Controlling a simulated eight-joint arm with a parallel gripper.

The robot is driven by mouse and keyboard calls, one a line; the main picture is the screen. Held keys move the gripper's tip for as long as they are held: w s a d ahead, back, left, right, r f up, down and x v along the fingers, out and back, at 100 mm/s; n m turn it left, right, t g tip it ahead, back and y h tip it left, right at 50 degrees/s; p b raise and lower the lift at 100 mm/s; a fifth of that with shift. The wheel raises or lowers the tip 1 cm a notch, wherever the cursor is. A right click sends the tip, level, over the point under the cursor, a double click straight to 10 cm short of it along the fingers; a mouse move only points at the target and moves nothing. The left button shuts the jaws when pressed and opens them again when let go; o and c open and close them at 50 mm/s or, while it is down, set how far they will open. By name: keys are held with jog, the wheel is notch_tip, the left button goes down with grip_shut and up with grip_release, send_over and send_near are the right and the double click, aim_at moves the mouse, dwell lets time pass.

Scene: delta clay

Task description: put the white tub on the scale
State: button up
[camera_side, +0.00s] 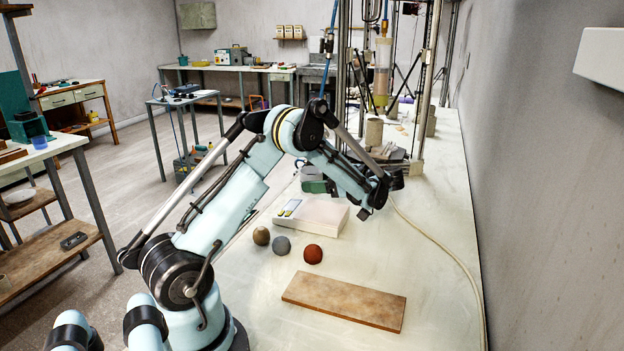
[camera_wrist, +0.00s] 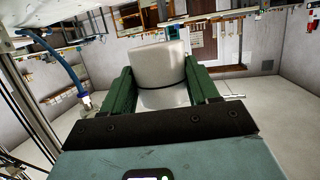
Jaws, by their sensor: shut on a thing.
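The white tub (camera_wrist: 160,62) is between the two green fingers of my gripper (camera_wrist: 157,76) in the wrist view, with a finger against each side. My gripper is shut on it. In the side view, my gripper (camera_side: 316,185) shows as a small green patch left of my arm's last link, and a pale shape there seems to be the tub. The scale (camera_side: 322,216) is a flat, pale box with a display panel at its left, on the white table. My gripper appears just beyond the scale's far edge; the height of the tub cannot be told.
A brown ball (camera_side: 261,236), a grey ball (camera_side: 281,245) and a red ball (camera_side: 313,254) lie in front of the scale. A tan board (camera_side: 345,300) lies nearer. A pale hose (camera_side: 440,244) runs along the table's right side. A metal frame (camera_side: 430,80) stands behind.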

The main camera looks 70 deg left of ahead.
aim_at(319, 211)
jog(key=shift+f, duration=2.5)
jog(key=shift+f, duration=0.15)
jog(key=o, duration=1.1)
